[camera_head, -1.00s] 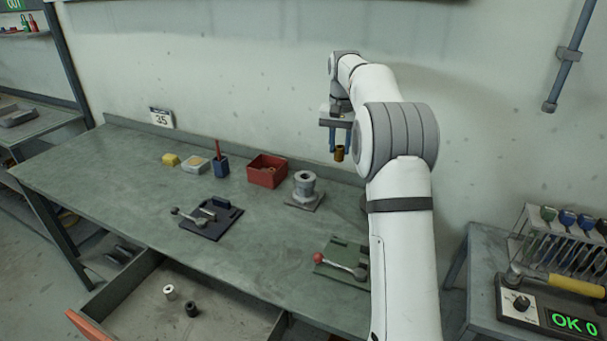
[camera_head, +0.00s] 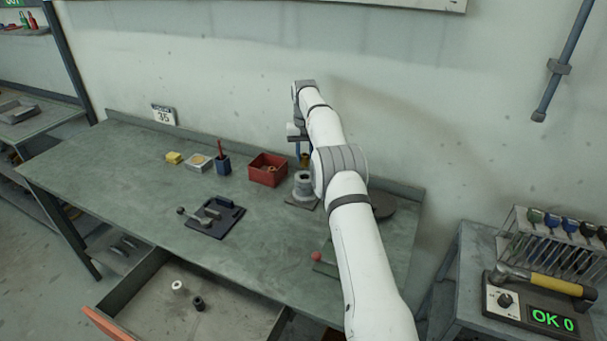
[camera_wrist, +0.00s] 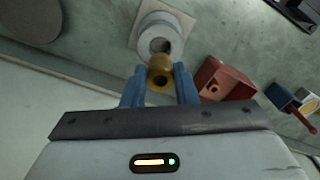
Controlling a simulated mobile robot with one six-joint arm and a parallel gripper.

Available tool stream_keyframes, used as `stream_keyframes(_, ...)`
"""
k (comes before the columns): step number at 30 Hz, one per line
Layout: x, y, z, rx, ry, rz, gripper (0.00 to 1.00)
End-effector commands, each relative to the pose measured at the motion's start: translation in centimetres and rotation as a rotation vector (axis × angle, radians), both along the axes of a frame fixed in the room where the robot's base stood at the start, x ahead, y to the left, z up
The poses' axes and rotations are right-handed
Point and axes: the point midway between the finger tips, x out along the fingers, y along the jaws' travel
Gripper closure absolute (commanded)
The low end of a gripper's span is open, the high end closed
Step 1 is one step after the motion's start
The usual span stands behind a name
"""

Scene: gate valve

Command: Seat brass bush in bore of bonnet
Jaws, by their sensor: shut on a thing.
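The brass bush (camera_wrist: 160,72) is held between the two blue fingers of my gripper (camera_wrist: 160,88) in the wrist view. In the head view my gripper (camera_head: 302,153) is small and partly hidden by my arm, with the brass bush (camera_head: 304,159) at its tip. The bonnet (camera_head: 303,186) is a grey flanged part with a round hub, standing on the bench just below the bush. In the wrist view the bonnet (camera_wrist: 165,22) shows its dark bore just beyond the bush. The bush appears above and apart from the bore; the exact gap cannot be told.
A red bin (camera_head: 267,170) stands left of the bonnet. A dark fixture (camera_head: 215,217) lies in front. A drawer (camera_head: 190,300) is open below. The bench's left part is clear.

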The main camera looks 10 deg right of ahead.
Motion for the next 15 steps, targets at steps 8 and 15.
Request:
stream_keyframes(8, 0.0, 0.1, -3.1, 0.000, 0.001, 0.000, 1.00)
stream_keyframes(15, -0.1, 0.1, -6.0, 0.000, 0.002, 0.000, 1.00)
